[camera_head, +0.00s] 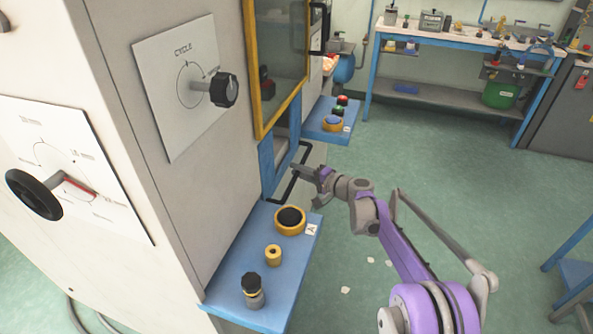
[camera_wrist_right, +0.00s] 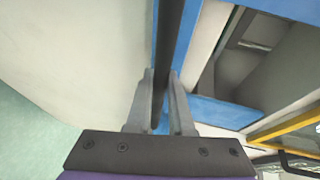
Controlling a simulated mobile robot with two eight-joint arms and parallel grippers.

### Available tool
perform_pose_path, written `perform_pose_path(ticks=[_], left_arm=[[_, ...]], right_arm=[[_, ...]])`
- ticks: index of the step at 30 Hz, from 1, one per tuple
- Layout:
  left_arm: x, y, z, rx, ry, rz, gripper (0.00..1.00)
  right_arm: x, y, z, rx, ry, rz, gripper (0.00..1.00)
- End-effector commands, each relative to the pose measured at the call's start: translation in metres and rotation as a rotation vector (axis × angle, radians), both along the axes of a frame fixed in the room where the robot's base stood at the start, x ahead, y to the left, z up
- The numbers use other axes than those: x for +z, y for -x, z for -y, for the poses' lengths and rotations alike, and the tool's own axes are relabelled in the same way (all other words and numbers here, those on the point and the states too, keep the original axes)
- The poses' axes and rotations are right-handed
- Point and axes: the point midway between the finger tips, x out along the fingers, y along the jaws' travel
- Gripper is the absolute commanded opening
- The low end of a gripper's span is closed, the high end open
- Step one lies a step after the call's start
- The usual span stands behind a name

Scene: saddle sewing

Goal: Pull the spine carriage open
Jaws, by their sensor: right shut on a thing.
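A black bar handle (camera_head: 288,188) stands out from the blue carriage front (camera_head: 267,170) low on the machine's side. My right gripper (camera_head: 303,171) reaches it from the right and is shut on the handle. In the right wrist view the dark handle bar (camera_wrist_right: 176,40) runs between the two grey fingers of the right gripper (camera_wrist_right: 162,95). An opening with a grey inside (camera_wrist_right: 245,75) shows beside the blue frame there. How far the carriage stands out is hard to tell. My left gripper is not in view.
A second blue button ledge (camera_head: 322,128) lies behind. A yellow-framed window (camera_head: 278,55) is above. Green floor (camera_head: 450,165) is open to the right.

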Motion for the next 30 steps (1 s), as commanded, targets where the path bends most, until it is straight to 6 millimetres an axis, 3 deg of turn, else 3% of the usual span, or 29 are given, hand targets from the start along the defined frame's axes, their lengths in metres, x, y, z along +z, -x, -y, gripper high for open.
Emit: perform_pose_path(ticks=[8,24,30], left_arm=[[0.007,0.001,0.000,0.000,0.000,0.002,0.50],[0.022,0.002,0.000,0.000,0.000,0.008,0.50],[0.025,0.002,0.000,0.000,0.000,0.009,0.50]], right_arm=[[0.000,0.016,0.051,-0.004,0.005,0.000,0.00],[-0.001,0.061,0.192,-0.006,0.006,0.000,0.00],[-0.001,0.075,0.232,-0.004,0.006,0.000,0.00]])
